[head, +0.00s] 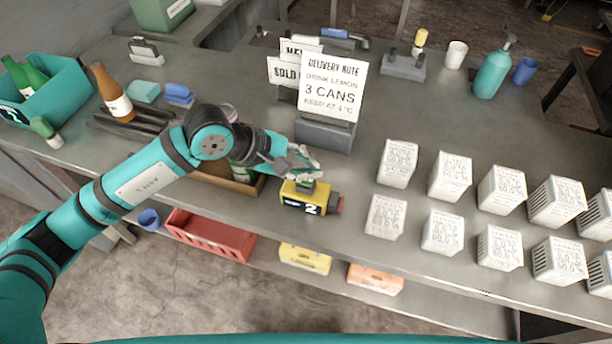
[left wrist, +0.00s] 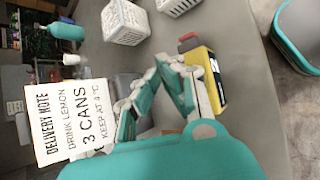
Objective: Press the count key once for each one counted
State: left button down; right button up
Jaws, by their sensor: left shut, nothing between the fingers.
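A yellow and black counter (head: 297,201) stands near the front edge of the bench, its display reading 2. A green key sits on its top and a red part at its right end. The counter also shows in the left wrist view (left wrist: 212,78). My left gripper (head: 308,172) is shut and empty, its fingertips right at the top of the counter; whether they touch the key I cannot tell. A delivery note (head: 333,85) reads "drink lemon, 3 cans, keep at 4 °C". A brown tray (head: 222,179) with a can inside is partly hidden by my left arm.
Several white crates with printed labels (head: 398,163) stand in two rows at right. Bottles stand at left, near a teal bin (head: 62,83). A teal flask (head: 491,72) and cups are at the back. Red (head: 210,236), yellow and orange bins sit below the bench edge.

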aim_at(307, 182)
pick_arm(q)
jog(key=shift+r+p, duration=0.6)
jog(key=shift+r, duration=1.4)
